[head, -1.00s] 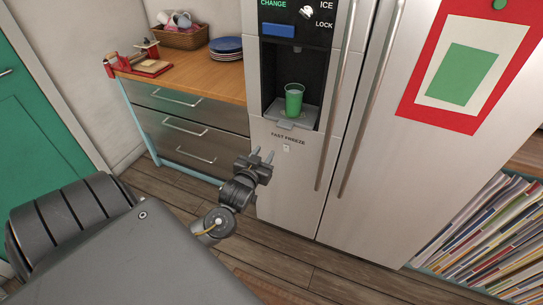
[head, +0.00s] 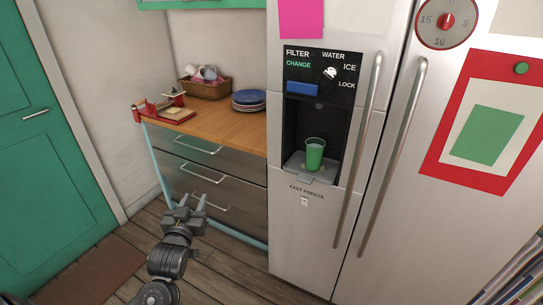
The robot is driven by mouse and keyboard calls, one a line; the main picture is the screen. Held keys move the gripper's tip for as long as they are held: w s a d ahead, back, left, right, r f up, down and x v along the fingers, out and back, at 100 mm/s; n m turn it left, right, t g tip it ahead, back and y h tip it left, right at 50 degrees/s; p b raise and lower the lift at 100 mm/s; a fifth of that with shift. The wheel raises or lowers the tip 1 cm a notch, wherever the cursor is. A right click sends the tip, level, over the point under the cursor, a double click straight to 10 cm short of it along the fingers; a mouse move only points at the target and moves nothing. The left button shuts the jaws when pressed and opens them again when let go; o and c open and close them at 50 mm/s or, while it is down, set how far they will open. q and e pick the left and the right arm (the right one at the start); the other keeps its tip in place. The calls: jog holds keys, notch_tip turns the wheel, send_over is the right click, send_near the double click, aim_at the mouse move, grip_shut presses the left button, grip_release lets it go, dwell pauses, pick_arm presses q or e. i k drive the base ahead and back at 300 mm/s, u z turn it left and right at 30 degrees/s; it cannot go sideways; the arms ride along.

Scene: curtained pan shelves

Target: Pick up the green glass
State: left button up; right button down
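The green glass (head: 314,154) stands upright on the small grey tray (head: 296,167) in the dispenser recess of the fridge (head: 300,235). My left gripper (head: 187,203) is in front of the drawers, below and to the left of the glass, well apart from it. Its two fingers point up and stand apart with nothing between them. My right gripper is not in the head view.
A wooden counter (head: 225,133) with drawers stands left of the fridge. It holds blue plates (head: 249,100), a basket (head: 207,89) of cups and a red-edged board (head: 172,113). Two long fridge handles stick out right of the recess. Open floor lies in front.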

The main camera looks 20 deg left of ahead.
aim_at(314, 156)
jog(key=u, duration=0.05)
jog(key=i, duration=0.45)
jog(key=z, duration=0.9)
